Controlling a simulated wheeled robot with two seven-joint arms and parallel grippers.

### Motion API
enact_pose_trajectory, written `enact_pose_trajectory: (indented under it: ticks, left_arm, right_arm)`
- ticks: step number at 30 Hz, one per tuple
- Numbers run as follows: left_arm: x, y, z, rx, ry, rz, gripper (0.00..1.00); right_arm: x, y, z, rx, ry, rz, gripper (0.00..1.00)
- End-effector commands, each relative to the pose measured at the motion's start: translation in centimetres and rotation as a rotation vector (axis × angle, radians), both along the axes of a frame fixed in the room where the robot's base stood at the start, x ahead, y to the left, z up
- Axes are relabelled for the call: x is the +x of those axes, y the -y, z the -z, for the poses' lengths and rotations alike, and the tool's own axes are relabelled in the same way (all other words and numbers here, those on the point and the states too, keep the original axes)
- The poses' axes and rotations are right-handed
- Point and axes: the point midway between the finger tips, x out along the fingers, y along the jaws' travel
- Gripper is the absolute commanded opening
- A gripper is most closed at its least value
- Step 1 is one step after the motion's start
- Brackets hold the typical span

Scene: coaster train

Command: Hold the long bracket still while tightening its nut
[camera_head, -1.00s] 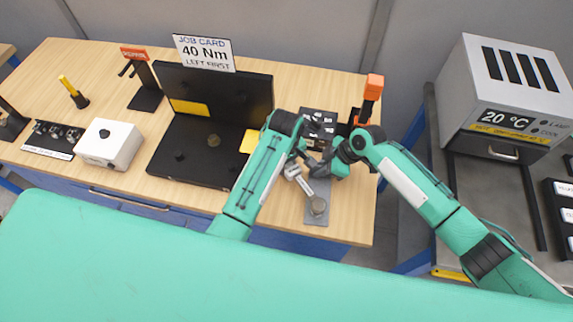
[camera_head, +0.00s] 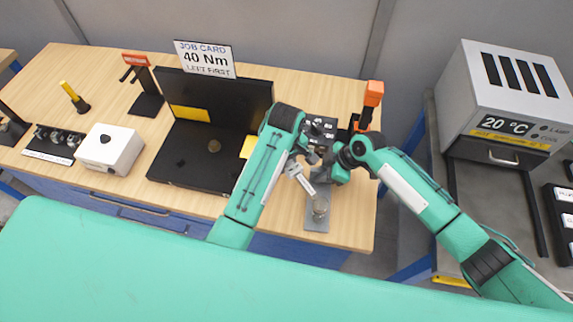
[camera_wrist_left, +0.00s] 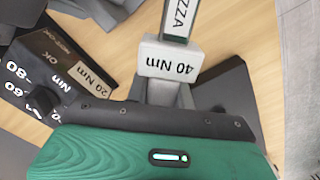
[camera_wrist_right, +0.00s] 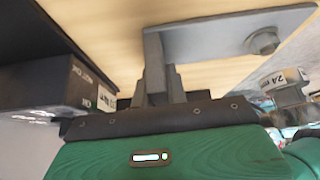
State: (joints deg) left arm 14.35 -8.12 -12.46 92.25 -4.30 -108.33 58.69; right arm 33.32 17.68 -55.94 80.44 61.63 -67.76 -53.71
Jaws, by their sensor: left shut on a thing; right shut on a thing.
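The long bracket (camera_head: 316,224) is a grey metal plate near the bench's front right edge, with a round nut (camera_head: 320,206) on its near end. In the right wrist view the plate (camera_wrist_right: 215,38) and nut (camera_wrist_right: 264,41) show clearly. My right gripper (camera_wrist_right: 158,92) is shut on the bracket's upright tab. My left gripper (camera_wrist_left: 165,98) is shut on a wrench (camera_wrist_left: 168,58) labelled 40 Nm. The wrench's silver shaft (camera_head: 303,181) slants toward the nut in the head view. A piece marked 24 (camera_wrist_right: 284,82) is beside the plate; I cannot tell whether it touches the nut.
A black open case (camera_head: 190,165) lies left of my left arm. A dark block with Nm labels (camera_wrist_left: 55,75) stands close to my left gripper. An orange-topped stand (camera_head: 373,93) is behind my right gripper. A grey oven (camera_head: 510,100) stands right.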

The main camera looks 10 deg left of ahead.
Motion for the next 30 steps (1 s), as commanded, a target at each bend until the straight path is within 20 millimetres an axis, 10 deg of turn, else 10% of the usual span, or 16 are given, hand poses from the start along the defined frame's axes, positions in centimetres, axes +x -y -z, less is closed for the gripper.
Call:
enact_pose_trajectory:
  ticks: [8,13,30]
  left_arm:
    - [0.1,0.0,-0.3,-0.001,0.003,0.000,0.00]
    - [0.1,0.0,-0.3,-0.001,0.003,0.000,0.00]
    - [0.1,0.0,-0.3,-0.001,0.003,0.000,0.00]
  right_arm:
    - [0.0,0.0,0.0,0.000,0.000,0.000,0.00]
    - [0.0,0.0,0.0,0.000,0.000,0.000,0.40]
    - [0.2,1.7,-2.7,-0.001,0.003,-0.001,0.40]
